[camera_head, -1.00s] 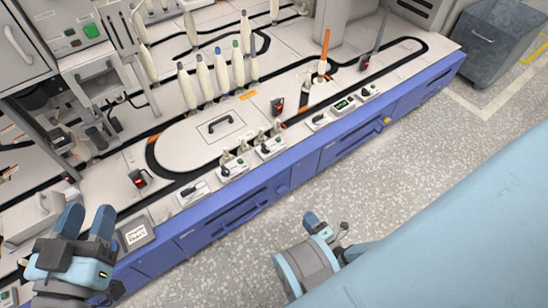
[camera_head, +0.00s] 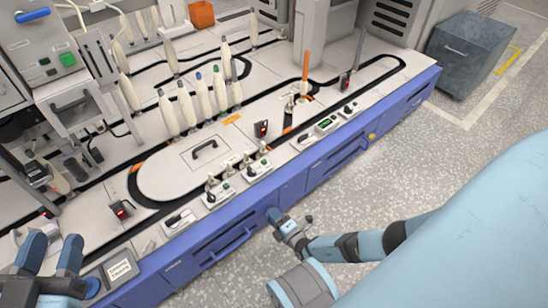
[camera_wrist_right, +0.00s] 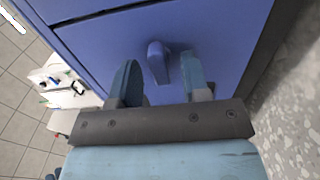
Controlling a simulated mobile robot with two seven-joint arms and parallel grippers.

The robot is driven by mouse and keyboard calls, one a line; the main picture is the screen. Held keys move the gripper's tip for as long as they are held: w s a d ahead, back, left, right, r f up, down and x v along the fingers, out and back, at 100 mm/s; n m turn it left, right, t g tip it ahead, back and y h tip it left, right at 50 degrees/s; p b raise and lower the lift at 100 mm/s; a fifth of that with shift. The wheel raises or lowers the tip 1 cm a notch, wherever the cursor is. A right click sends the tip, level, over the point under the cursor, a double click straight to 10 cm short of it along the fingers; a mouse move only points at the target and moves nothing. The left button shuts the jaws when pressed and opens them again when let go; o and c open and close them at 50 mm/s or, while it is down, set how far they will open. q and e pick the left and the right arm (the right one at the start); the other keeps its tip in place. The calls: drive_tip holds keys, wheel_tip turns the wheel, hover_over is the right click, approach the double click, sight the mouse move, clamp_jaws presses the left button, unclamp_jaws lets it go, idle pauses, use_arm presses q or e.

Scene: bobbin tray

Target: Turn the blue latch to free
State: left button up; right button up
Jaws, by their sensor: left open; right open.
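The blue latch (camera_wrist_right: 157,62) is a small raised handle on the blue cabinet front (camera_wrist_right: 105,45), seen in the right wrist view. It points nearly straight up and down in that picture. My right gripper (camera_wrist_right: 161,68) is open, with one finger on each side of the latch; the right finger looks closer to it. I cannot tell whether either finger touches it. In the head view my right gripper (camera_head: 279,218) is at the blue front's lower part, and the latch is hidden there. My left gripper (camera_head: 52,252) is open and empty at the lower left.
A white worktop (camera_head: 165,178) with a black track, several upright bobbins (camera_head: 201,98) and small switch boxes lies above the blue front. A grey bin (camera_head: 466,52) stands at the upper right. The floor in front is clear.

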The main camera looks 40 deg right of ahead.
clamp_jaws()
idle(0.4)
drive_tip(key=shift+n, duration=8.9)
